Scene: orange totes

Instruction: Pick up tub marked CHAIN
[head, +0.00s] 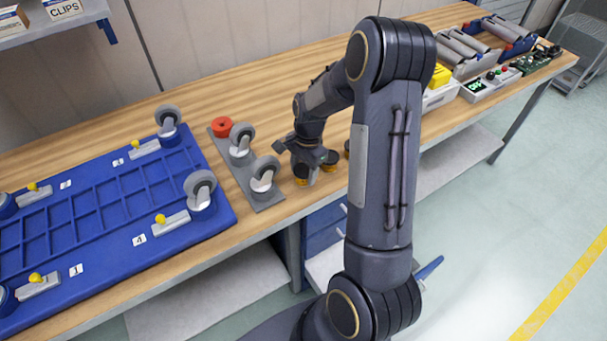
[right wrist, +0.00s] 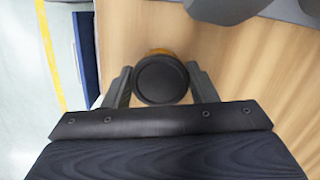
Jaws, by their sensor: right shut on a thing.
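A small tub with a round black lid (right wrist: 161,80) and an orange-yellow body sits between the fingers of my right gripper (right wrist: 160,84) in the right wrist view. The fingers are closed against its two sides. In the head view, my right gripper (head: 303,164) is low over the wooden bench, and orange (head: 301,182) shows under it. No marking can be read on the tub, so I cannot tell whether it says CHAIN. Another dark-topped tub (head: 330,158) with an orange base stands just right of the gripper. My left gripper is not in view.
A grey plate (head: 262,203) with casters and a red part lies left of the gripper. A blue platform (head: 110,205) with casters fills the bench's left. Trays and electronics (head: 480,85) stand at the far right. The bench's front edge is close to the gripper.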

